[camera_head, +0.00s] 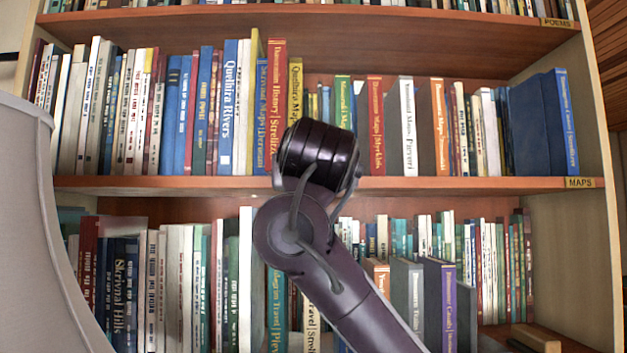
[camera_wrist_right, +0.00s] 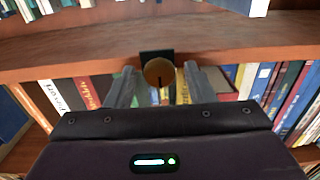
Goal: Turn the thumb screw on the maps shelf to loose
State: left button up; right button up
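The thumb screw (camera_wrist_right: 158,71) is a round brass-coloured knob with a dark mark in its lower half, on a dark plate (camera_wrist_right: 150,57) at the shelf edge in the right wrist view. My right gripper (camera_wrist_right: 160,76) is open, one grey finger on each side of the knob, with small gaps visible beside it. The maps shelf (camera_head: 470,185) is a brown board carrying a MAPS label (camera_head: 580,183) at its right end. In the head view my right arm crosses in front of this board and hides the screw and gripper. My left gripper is not in view.
Rows of books (camera_head: 205,105) stand on the maps shelf, and more books (camera_head: 190,285) stand on the shelf below. A POEMS label (camera_head: 556,23) marks the board above. A grey curved surface (camera_head: 35,230) fills the lower left of the head view.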

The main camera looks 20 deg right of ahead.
jog(key=shift+w, duration=0.1)
jog(key=c, duration=0.7)
jog(key=shift+c, duration=0.6)
pick_arm(q)
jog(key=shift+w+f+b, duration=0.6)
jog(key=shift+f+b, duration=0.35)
jog(key=shift+b, duration=0.05)
pick_arm(e)
jog(key=n, duration=2.7)
jog(key=shift+r+n, duration=0.1)
jog(key=shift+n, duration=0.5)
